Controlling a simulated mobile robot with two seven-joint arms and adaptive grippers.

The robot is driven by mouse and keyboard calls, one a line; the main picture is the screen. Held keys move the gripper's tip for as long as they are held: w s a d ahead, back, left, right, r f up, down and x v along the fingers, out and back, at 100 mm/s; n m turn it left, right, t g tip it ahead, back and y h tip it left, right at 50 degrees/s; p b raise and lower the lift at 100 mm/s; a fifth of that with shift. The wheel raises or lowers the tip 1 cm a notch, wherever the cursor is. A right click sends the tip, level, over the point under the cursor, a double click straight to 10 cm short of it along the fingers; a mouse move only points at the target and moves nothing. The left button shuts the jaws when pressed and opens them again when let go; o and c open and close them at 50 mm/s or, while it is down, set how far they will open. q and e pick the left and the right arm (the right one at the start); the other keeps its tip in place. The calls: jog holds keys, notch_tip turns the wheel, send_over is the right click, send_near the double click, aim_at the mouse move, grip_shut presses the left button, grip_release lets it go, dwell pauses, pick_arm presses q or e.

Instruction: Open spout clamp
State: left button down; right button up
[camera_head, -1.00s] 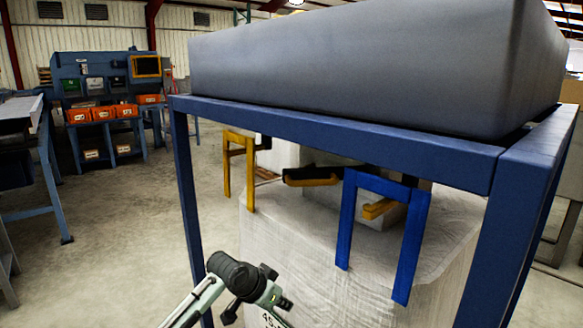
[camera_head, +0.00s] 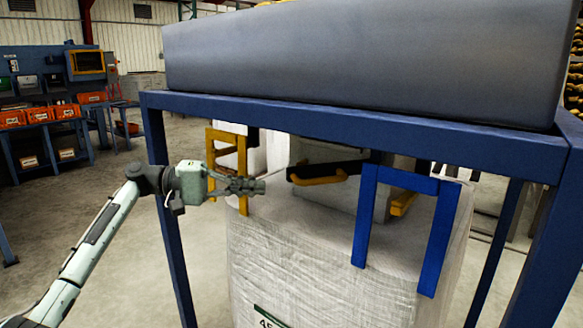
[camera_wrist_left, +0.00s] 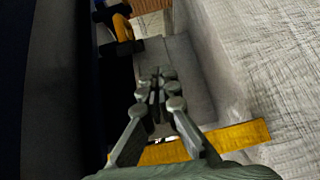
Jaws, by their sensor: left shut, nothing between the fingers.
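The spout clamp (camera_head: 318,180) is a black bar with a yellow handle, at the grey-white spout above the big white bag. My left gripper (camera_head: 260,187) is shut and empty. In the head view it points right, by the yellow bag hook (camera_head: 241,165), with its tips just left of the clamp's handle and apart from it in the picture. In the left wrist view the shut fingers (camera_wrist_left: 158,85) point toward a black part with a yellow-orange handle (camera_wrist_left: 122,28), likely the clamp. A yellow bar crosses behind the fingers there. My right gripper is not in view.
A blue frame (camera_head: 350,125) carries a big grey hopper (camera_head: 370,55) over the bag (camera_head: 310,270). A frame post stands close to my left arm. A blue hook (camera_head: 440,225) hangs to the right of the clamp. Orange bins (camera_head: 40,115) stand far left.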

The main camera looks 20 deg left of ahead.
pick_arm(q)
notch_tip(320, 180, up, 4)
jog(key=a+h, duration=0.1)
jog(key=p+x, duration=0.1)
jog(key=x, duration=0.9)
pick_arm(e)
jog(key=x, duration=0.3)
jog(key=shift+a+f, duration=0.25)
